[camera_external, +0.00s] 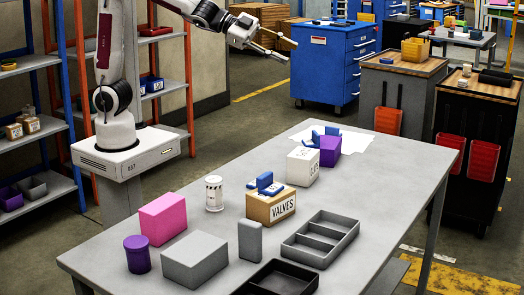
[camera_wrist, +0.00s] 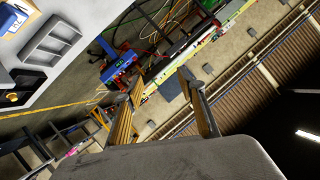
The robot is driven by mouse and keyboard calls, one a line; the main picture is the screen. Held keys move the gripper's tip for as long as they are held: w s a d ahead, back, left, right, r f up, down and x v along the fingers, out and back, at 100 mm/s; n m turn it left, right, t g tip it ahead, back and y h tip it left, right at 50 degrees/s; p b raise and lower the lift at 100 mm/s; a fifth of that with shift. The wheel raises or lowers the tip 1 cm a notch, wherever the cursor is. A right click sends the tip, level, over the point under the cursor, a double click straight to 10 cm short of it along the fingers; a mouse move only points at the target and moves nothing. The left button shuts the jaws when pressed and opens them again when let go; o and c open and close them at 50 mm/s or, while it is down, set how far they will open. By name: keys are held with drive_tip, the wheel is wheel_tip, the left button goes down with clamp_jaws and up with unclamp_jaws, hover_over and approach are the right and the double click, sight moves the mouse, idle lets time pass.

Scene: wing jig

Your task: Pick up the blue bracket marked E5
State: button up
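A blue bracket (camera_external: 265,183) lies on top of the cardboard box lettered VALVES (camera_external: 272,207), near the middle of the table. More blue bracket-like parts (camera_external: 318,137) are at the far end, by the purple box. I cannot read an E5 mark on any of them. My gripper (camera_external: 289,51) is raised high beyond the table's far left side, well away from the brackets. Its two fingers are spread and empty, and they also show apart in the wrist view (camera_wrist: 163,83).
On the table (camera_external: 385,185) stand a white box (camera_external: 302,167), purple box (camera_external: 330,151), pink box (camera_external: 163,218), white canister (camera_external: 214,193), purple cylinder (camera_external: 137,254), grey blocks (camera_external: 195,259), a grey divided tray (camera_external: 321,238) and a black tray (camera_external: 277,279). The right side is mostly clear.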

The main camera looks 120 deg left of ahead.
drive_tip(key=w+a+f+m+t+h, duration=0.1)
drive_tip(key=w+a+f+m+h, duration=0.3)
drive_tip(key=w, duration=0.3)
wheel_tip(320, 180, down, 11)
drive_tip(key=a+m+g+h, duration=0.1)
drive_tip(key=a+m+h, duration=0.1)
drive_tip(key=h, duration=0.2)
drive_tip(key=s+f+m+g+h, duration=0.1)
drive_tip(key=s+f+g+h, duration=0.1)
drive_tip(key=s+f, duration=0.3)
drive_tip(key=s+f+m+g+h, duration=0.1)
drive_tip(key=s+f+g+h, duration=0.2)
drive_tip(key=s+f, duration=0.3)
drive_tip(key=s+f+m+g+h, duration=0.2)
drive_tip(key=s+f, duration=0.3)
drive_tip(key=f, duration=0.6)
drive_tip(key=shift+s+d+f+g+h, duration=0.15)
drive_tip(key=shift+f+g+h, duration=0.15)
drive_tip(key=shift+h, duration=0.5)
drive_tip(key=shift+x, duration=1.3)
